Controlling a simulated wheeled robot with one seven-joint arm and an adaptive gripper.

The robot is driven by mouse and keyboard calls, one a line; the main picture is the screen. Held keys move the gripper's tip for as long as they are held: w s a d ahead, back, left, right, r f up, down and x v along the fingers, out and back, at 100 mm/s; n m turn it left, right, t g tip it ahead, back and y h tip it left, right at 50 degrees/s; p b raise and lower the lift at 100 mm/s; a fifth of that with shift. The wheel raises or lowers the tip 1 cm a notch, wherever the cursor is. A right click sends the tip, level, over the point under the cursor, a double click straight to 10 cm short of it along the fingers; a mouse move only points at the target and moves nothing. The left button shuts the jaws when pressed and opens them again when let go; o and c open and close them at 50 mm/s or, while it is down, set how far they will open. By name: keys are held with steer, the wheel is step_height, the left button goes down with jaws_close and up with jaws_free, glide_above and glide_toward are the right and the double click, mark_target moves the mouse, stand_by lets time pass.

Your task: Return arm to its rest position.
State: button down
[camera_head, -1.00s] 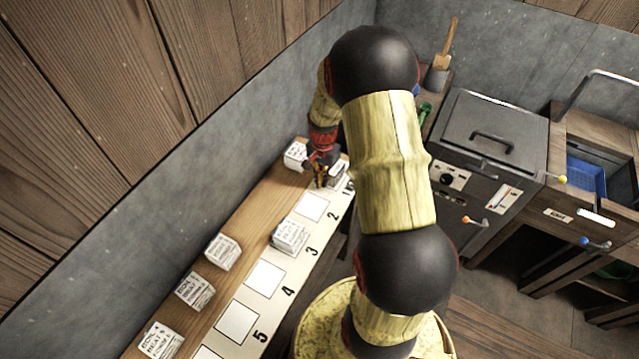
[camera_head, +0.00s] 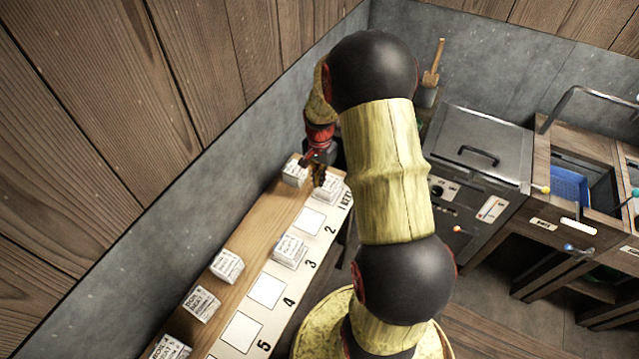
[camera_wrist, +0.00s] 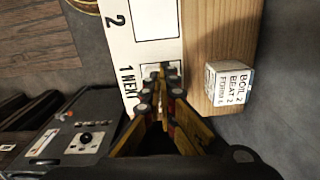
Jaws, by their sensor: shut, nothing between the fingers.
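My gripper (camera_head: 319,176) is above the far end of the wooden shelf (camera_head: 262,226), close over the block (camera_head: 331,188) on space 1 of the numbered strip. In the wrist view my gripper (camera_wrist: 158,80) has its fingers together and empty, pointing at that end of the strip (camera_wrist: 120,60). The block at space 1 is mostly hidden behind the fingers there. A white block with printed words (camera_wrist: 229,83) stands on the bare wood beside it; it also shows in the head view (camera_head: 295,172).
Another block (camera_head: 289,251) sits on space 3. Several more blocks, one of them here (camera_head: 227,265), stand along the wall side. Spaces 2, 4 and 5 look bare. A grey lidded metal unit (camera_head: 485,150) and a blue bin (camera_head: 569,187) are to the right.

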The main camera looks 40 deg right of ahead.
steer(key=shift+r, duration=0.45)
steer(key=s+a+r+n+t+b, duration=0.1)
steer(key=s+a+r+n+t, duration=0.1)
steer(key=s+a+r+n, duration=0.3)
steer(key=s+a+r+n+t+b, duration=0.1)
steer(key=s+a+r+n, duration=0.3)
steer(key=a+r, duration=0.8)
steer(key=s+a+r+n+t+b, duration=0.1)
steer(key=s+a+r+n+t, duration=0.1)
steer(key=s+a+r+n, duration=0.3)
steer(key=s+a+r, duration=0.3)
steer(key=a+r, duration=0.1)
steer(key=shift+a+r+n+t, duration=0.15)
steer(key=shift+a+n+t, duration=0.05)
steer(key=shift+n+t, duration=0.1)
